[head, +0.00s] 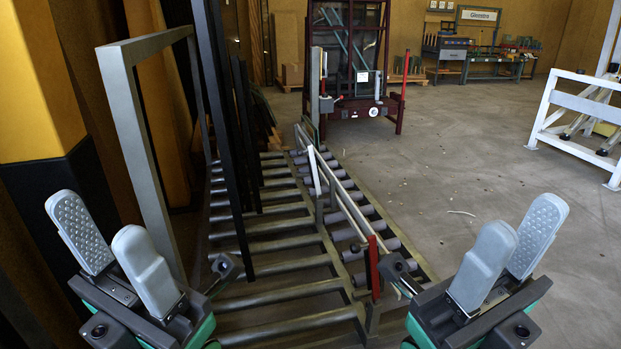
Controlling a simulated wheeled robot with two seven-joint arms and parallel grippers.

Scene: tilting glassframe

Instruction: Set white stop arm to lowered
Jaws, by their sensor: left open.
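A narrow white stop arm (313,170) stands nearly upright at the middle of the roller conveyor, beside a long grey rail. A red piece (373,268) stands upright at the near end of that rail. My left gripper (97,220) is at the lower left, open and empty, left of the conveyor. My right gripper (521,219) is at the lower right, with its fingers apart and nothing between them. Both grippers are well nearer to me than the white arm and touch neither piece.
The roller conveyor (285,261) runs away from me, with dark uprights (226,150) and a grey frame (146,150) on its left. A dark red tilting frame (345,112) stands at its far end. The floor (450,170) to the right is mostly clear before a white rack (575,106).

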